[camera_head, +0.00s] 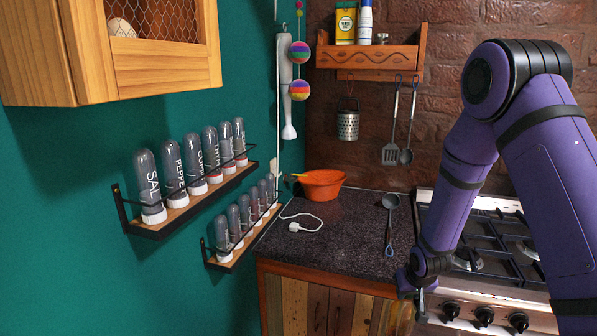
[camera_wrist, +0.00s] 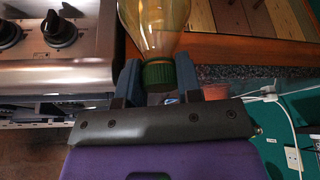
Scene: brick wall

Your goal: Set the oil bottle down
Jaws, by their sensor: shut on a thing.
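The oil bottle (camera_wrist: 153,24) is clear and amber-tinted with a green cap. In the wrist view its cap and neck lie between the two fingers of my gripper (camera_wrist: 157,78), which is shut on it. The far end of the bottle is cut off by the picture's top edge. In the head view my gripper (camera_head: 418,298) is low, at the front of the counter beside the stove. Part of the amber bottle (camera_head: 402,318) shows there at the bottom edge, in front of the cabinet doors; the rest is out of frame.
The dark countertop (camera_head: 335,240) holds an orange bowl (camera_head: 322,185), a white plug with cable (camera_head: 303,226) and a ladle (camera_head: 390,222). Its middle is clear. The gas stove (camera_head: 490,245) stands on the right. Spice racks (camera_head: 180,202) hang on the left wall.

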